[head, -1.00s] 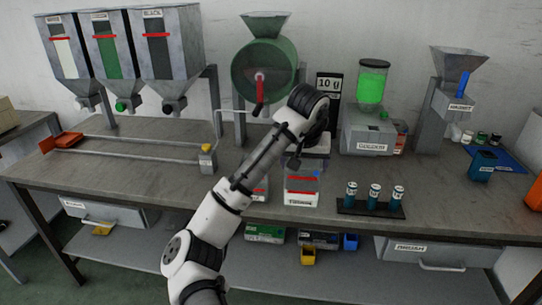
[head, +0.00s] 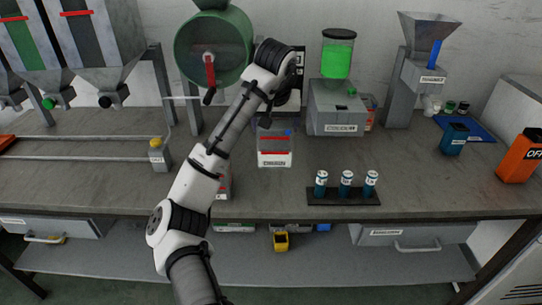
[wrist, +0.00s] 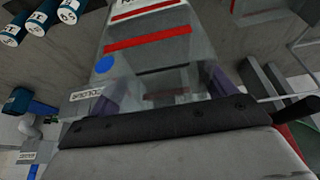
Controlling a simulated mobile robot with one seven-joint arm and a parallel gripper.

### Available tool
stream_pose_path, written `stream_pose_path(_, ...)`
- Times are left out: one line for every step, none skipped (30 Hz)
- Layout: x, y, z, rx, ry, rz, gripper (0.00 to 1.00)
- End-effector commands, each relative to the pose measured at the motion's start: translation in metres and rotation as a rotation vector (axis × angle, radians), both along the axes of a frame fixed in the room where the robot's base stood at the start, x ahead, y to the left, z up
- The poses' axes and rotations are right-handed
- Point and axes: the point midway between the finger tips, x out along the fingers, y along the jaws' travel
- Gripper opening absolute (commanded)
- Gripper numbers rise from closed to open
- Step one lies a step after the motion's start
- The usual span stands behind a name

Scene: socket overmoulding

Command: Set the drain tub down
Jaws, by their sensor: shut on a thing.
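The drain tub (head: 275,158) is a clear box with red bands, a white label strip and a blue dot. In the head view it is over the middle of the bench, beyond and left of the vial rack. My gripper (wrist: 160,92) is shut on the tub, which also shows in the wrist view (wrist: 150,62) between the two fingers. In the head view my wrist partly hides the grip. I cannot tell whether the tub's base touches the bench or hangs a little above it.
A dark rack (head: 343,198) with three blue vials stands to the right near the front edge. A similar red-banded box (head: 223,186) is partly behind my arm. A green-topped dispenser (head: 336,110) and a green drum (head: 213,50) stand behind. Bare bench (head: 420,180) lies right of the rack.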

Motion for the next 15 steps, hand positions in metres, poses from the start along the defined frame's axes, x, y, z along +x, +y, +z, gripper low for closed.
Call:
stream_pose_path(0.000,-0.001,-0.016,-0.005,0.003,-0.002,0.32)
stream_pose_path(0.000,-0.001,-0.023,-0.005,0.002,-0.002,0.32)
stream_pose_path(0.000,0.000,-0.031,-0.003,0.002,-0.001,0.32)
stream_pose_path(0.000,0.001,-0.036,0.001,0.001,0.001,0.32)
stream_pose_path(0.000,0.001,-0.042,0.001,0.001,0.001,0.32)
stream_pose_path(0.000,0.001,-0.049,0.001,0.000,0.000,0.32)
stream_pose_path(0.000,0.001,-0.053,0.001,0.000,0.000,0.32)
stream_pose_path(0.000,0.001,-0.057,0.001,0.000,0.001,0.32)
stream_pose_path(0.000,0.001,-0.061,0.001,-0.001,0.001,0.32)
stream_pose_path(0.000,0.000,-0.063,0.001,-0.001,0.000,0.32)
stream_pose_path(0.000,0.000,-0.065,0.001,-0.001,0.000,0.32)
stream_pose_path(0.000,0.000,-0.067,0.001,-0.002,0.000,0.32)
stream_pose_path(0.000,0.000,-0.068,0.001,-0.001,0.000,0.32)
stream_pose_path(0.000,0.000,-0.070,0.001,-0.001,0.000,0.32)
stream_pose_path(0.000,0.000,-0.074,0.001,-0.001,0.000,0.32)
